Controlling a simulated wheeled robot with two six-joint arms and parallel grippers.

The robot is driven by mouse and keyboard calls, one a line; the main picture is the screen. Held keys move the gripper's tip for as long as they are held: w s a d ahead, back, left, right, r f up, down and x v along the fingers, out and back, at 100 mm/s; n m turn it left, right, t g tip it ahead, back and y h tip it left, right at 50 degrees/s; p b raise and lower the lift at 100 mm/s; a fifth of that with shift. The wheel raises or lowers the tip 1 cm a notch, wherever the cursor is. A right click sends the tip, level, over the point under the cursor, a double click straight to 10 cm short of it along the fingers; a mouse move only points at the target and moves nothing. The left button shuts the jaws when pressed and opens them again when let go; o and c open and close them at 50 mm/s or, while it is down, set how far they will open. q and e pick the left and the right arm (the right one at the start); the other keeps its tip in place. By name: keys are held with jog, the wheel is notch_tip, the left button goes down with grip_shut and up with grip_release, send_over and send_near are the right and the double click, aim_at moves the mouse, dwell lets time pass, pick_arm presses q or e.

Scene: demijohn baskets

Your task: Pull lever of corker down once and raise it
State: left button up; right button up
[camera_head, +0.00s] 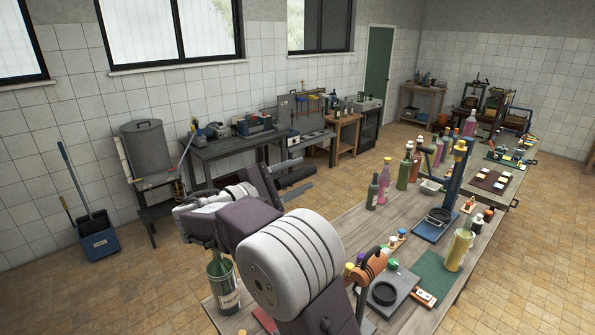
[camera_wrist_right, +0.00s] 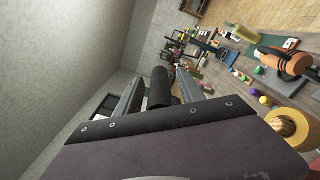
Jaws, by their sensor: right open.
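A tall blue bench stand (camera_head: 451,188), which looks like the corker, stands on the wooden table with a blue base and an orange-yellow top. My right gripper (camera_head: 296,176) is left of the table and well apart from the stand. It also shows in the right wrist view (camera_wrist_right: 158,80), with its fingers spread. A black cylinder (camera_wrist_right: 160,88) shows between the fingers; I cannot tell whether it belongs to the gripper. My left gripper is not in view.
An orange tool (camera_head: 374,264) and a dark plate (camera_head: 389,290) are at the table's near end. Several bottles (camera_head: 373,192) stand left of the blue stand, and a yellowish bottle (camera_head: 459,250) stands to its right. Bare table (camera_head: 340,225) shows left of the stand.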

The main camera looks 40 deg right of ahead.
jog(key=shift+a+r, duration=0.1)
jog(key=shift+a, duration=0.45)
jog(key=shift+d, duration=0.25)
grip_shut()
dwell(0.6)
